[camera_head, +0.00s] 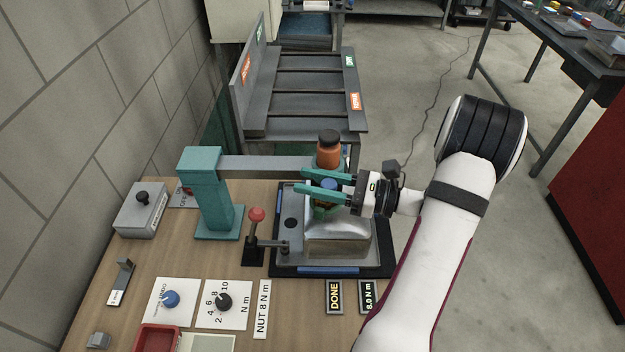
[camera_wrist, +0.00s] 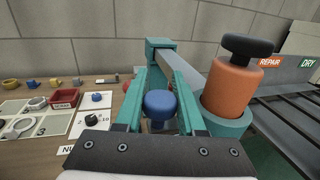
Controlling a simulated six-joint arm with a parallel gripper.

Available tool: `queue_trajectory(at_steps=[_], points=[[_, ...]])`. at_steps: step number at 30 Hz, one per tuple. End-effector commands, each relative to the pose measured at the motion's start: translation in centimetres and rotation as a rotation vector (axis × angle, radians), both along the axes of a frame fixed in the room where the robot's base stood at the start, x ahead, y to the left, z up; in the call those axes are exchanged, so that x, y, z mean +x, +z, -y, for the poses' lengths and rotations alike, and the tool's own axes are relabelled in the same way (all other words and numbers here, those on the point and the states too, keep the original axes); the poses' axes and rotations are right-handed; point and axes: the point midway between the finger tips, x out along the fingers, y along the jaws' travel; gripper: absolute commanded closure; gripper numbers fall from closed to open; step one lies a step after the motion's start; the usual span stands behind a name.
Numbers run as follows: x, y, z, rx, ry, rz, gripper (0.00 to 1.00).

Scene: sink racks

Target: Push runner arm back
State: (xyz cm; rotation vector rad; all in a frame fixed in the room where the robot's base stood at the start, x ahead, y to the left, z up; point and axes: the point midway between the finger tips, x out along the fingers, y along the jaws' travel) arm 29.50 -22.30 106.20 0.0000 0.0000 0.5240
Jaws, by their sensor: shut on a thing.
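The runner arm is a grey beam (camera_head: 265,166) reaching right from a teal post (camera_head: 212,190). At its free end is an orange cylinder (camera_head: 328,155) with a black cap, set in a teal collar (camera_wrist: 222,124). My gripper (camera_head: 302,180) points left in the head view, on the near side of the orange cylinder. Its two teal fingers are closed around a blue knob (camera_wrist: 160,104), which also shows between them in the head view (camera_head: 329,184). The fingers partly hide what is under the knob.
A silver block (camera_head: 338,238) sits in a black-edged tray (camera_head: 385,245) below my gripper. A red-knobbed lever (camera_head: 256,216) stands left of the tray. A slatted rack (camera_head: 308,92) stands behind the bench. DONE and 8.0 Nm plates (camera_head: 334,297) lie in front.

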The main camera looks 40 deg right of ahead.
Motion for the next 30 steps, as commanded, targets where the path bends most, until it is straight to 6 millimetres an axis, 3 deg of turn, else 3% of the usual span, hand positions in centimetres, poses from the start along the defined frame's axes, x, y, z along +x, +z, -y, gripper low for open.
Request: queue_trajectory(at_steps=[13,24,30], points=[[0.8,0.0,-0.8,0.001,0.003,0.000,1.00],[7.9,0.0,-8.0,0.000,0.005,0.001,1.00],[10.0,0.0,-9.9,-0.001,0.000,0.001,1.00]])
